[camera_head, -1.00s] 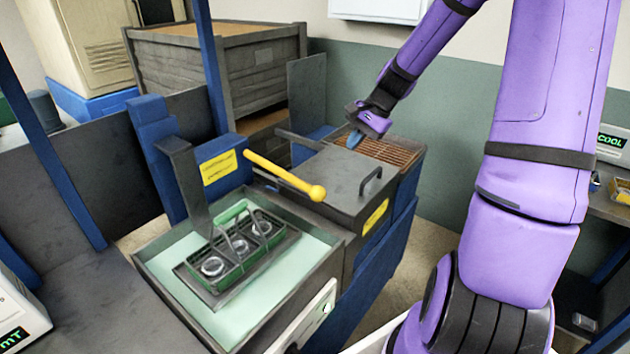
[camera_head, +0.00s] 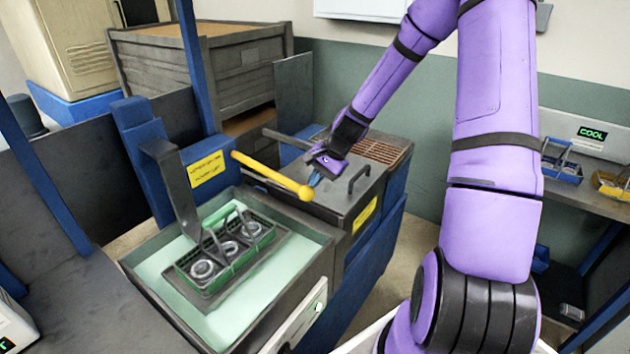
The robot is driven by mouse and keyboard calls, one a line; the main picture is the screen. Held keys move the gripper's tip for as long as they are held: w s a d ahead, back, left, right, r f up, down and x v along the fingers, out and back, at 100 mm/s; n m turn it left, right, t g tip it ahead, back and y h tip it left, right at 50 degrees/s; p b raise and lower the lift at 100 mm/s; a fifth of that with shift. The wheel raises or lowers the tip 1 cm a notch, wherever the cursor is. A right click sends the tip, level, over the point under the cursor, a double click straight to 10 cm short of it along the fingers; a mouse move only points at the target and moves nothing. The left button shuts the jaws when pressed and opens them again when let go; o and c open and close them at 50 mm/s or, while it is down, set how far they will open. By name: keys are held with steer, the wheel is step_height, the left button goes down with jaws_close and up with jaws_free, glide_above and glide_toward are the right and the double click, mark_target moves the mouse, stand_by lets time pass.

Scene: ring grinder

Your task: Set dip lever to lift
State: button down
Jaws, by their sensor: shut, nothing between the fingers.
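The dip lever (camera_head: 270,175) is a yellow bar with a round yellow knob at its right end. I cannot tell whether the fingertips touch the knob. A green basket (camera_head: 229,246) with several round metal rings sits on a dark platform in the pale green tank (camera_head: 150,262), under a dark hanger arm (camera_head: 172,185).
The dark box lid (camera_head: 335,207) with a raised handle (camera_head: 359,178) lies just below my gripper. A brown slatted rack (camera_head: 385,150) is behind it. A wooden crate (camera_head: 205,75) stands at the back. A shelf with a COOL display (camera_head: 592,133) is at the right.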

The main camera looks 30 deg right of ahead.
steer(key=shift+f, duration=0.2)
step_height(320, 180, down, 4)
steer(key=shift+a, duration=0.1)
steer(key=shift+s+f, duration=0.2)
steer(key=shift+f, duration=0.2)
steer(key=shift+r, duration=0.1)
stand_by(0.3)
